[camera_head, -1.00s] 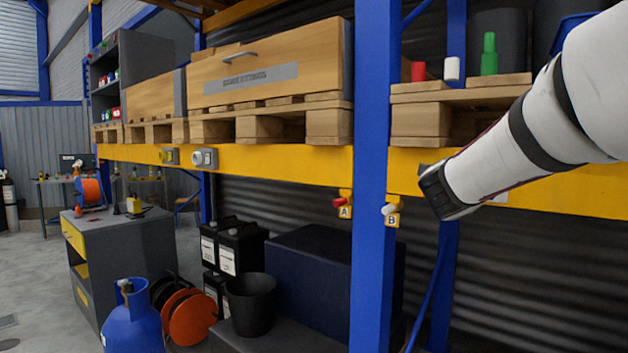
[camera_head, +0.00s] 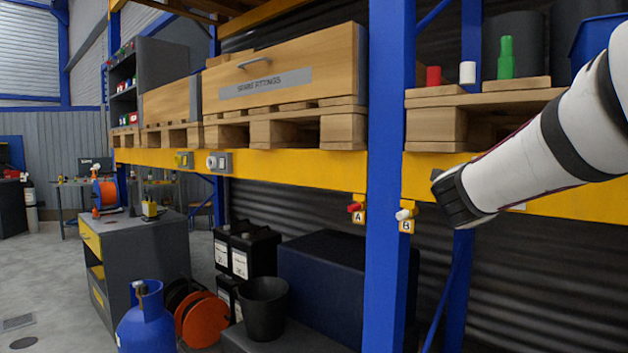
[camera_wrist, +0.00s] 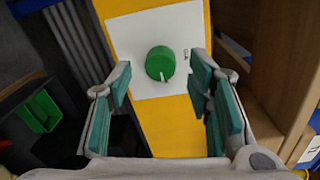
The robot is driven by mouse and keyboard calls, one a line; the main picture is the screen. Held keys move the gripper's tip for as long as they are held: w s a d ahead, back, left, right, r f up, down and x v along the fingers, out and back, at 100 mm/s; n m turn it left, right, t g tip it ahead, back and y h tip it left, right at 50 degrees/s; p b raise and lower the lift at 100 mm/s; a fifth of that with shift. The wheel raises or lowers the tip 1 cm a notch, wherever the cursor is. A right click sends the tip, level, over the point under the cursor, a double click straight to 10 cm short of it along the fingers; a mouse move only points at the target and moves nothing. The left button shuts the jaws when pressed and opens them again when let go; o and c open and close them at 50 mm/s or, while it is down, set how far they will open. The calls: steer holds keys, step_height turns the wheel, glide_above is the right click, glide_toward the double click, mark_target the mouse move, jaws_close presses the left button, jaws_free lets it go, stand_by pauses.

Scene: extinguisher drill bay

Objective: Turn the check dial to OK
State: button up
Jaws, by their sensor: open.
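A round green dial (camera_wrist: 160,63) with a white pointer mark sits on a white plate (camera_wrist: 125,35) on the yellow beam. The mark is on the dial's lower edge in the wrist view. Small lettering beside the dial is too small to read surely. My gripper (camera_wrist: 160,70) is open, with one teal-padded finger on each side of the dial. I see a gap on both sides and no clear contact. In the head view my white arm reaches to the beam at the right and hides the dial. The fingers cannot be made out there.
Two other knobs, yellow (camera_head: 183,160) and white (camera_head: 217,162), are further left. A pallet (camera_head: 440,118) stands above the beam near my arm.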

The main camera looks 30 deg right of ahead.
steer(key=v, duration=1)
steer(key=shift+a, duration=0.25)
steer(key=shift+s, duration=0.1)
steer(key=w+a+f+n+t+y, duration=0.2)
steer(key=w+a+n+t+y, duration=0.3)
steer(key=a+n, duration=0.35)
steer(key=w+a+f+n+t+y, duration=0.1)
steer(key=w+a+n+t+y, duration=0.4)
steer(key=a+n, duration=0.4)
steer(key=s+a+f+n+g+y, duration=0.25)
steer(key=a+f+n+y, duration=0.3)
steer(key=a, duration=0.35)
steer(key=s+a+f+n+g+y, duration=0.3)
steer(key=s+a+f+n+g, duration=0.3)
steer(key=s+f, duration=0.3)
steer(key=s+d+f+n+g+h, duration=0.2)
steer(key=s+f+n+g, duration=0.35)
steer(key=s, duration=0.75)
step_height(320, 180, up, 13)
steer(key=s+d+t+p, duration=0.1)
steer(key=p, duration=1.2)
steer(key=shift+s+r+m+p, duration=0.2)
steer(key=shift+r+m+p, duration=0.05)
steer(key=shift+m+p, duration=0.1)
